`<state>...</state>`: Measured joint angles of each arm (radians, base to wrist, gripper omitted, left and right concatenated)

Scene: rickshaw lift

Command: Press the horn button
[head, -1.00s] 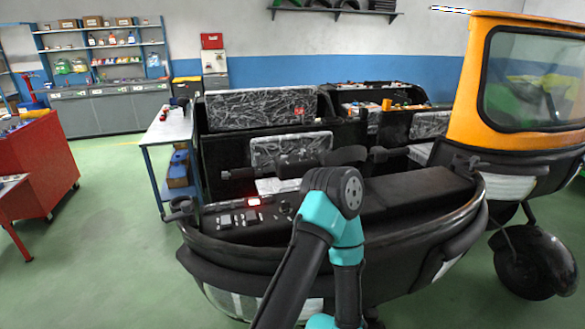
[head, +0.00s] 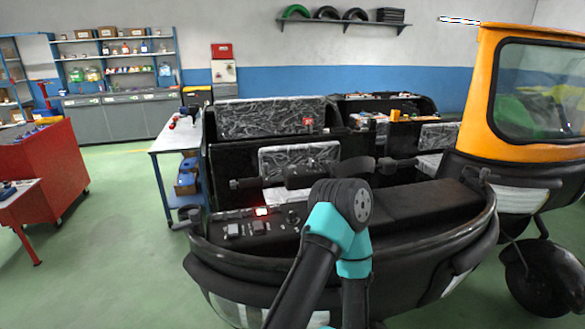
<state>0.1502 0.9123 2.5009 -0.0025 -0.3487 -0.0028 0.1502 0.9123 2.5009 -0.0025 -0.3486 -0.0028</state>
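The dashboard (head: 275,239) of the open vehicle front lies in the middle of the head view. It carries a small glowing red light or button (head: 262,211), dark switches (head: 233,230) with pale marks, and a round dark knob (head: 293,217). I cannot tell which control is the horn button. A black handlebar (head: 300,175) spans above the dashboard. One of my arms, black with teal joints, rises from the bottom centre and covers the right part of the dashboard. No gripper fingers show in this view.
The dark vehicle rim (head: 235,268) curves around the front of the dashboard. A yellow cab (head: 480,100) stands at right. A red workbench (head: 40,168) and a blue-legged table (head: 160,140) stand at left. The green floor (head: 110,250) at left is clear.

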